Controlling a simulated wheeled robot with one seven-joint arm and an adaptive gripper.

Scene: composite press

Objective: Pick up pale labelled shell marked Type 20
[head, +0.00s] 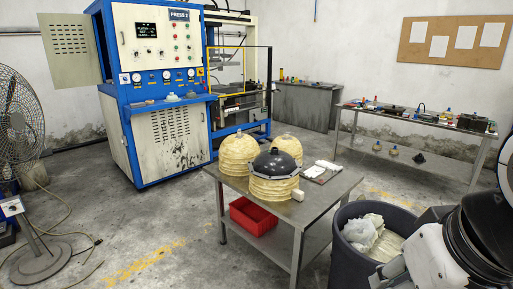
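Several pale, cream domed shells stand on a metal table in the middle of the head view. One pale shell (237,154) is at the table's left. Another pale shell (287,144) is at the back, partly hidden. At the front, a black dome (274,160) sits on top of pale shell layers (272,188). Markings are too small to read, so I cannot tell which shell is Type 20. My arm shows at the lower right, apart from the shells; my gripper is not in view.
The metal table (318,201) also holds a small white block (298,195) and white cloths (326,165). A red bin (252,216) is on its lower shelf. A dark barrel (347,262) stands close to its right. A blue press (162,90) stands behind.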

